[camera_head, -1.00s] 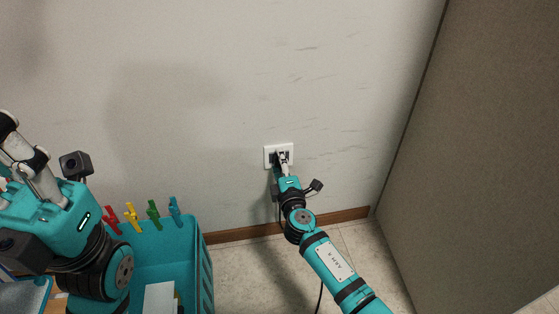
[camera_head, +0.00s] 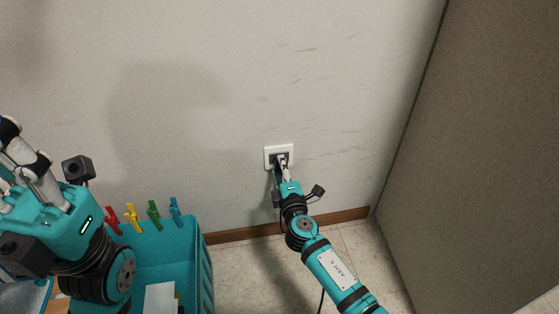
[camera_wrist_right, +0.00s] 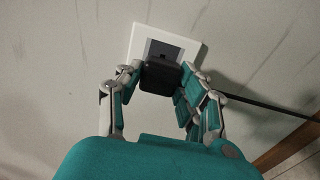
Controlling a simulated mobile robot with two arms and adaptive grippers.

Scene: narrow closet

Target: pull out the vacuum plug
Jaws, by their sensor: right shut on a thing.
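The white wall outlet (camera_head: 268,152) is at the middle of the head view. Its plate (camera_wrist_right: 196,47) also shows in the wrist view, with a grey inset above the plug. My right gripper (camera_head: 284,165) is at the outlet, with its fingers on both sides of the black vacuum plug (camera_wrist_right: 160,77) and shut on it. The plug overlaps the lower part of the outlet in the wrist view; I cannot tell whether its prongs are still in. My left gripper (camera_head: 22,158) is at the far left, away from the outlet; its fingertips are not clear.
A dark cord (camera_wrist_right: 255,103) runs right from behind the gripper. A teal bin (camera_head: 180,240) with several coloured clothespins on its rim stands at lower left. A grey-brown panel (camera_head: 480,150) closes the right side. Floor shows between bin and panel.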

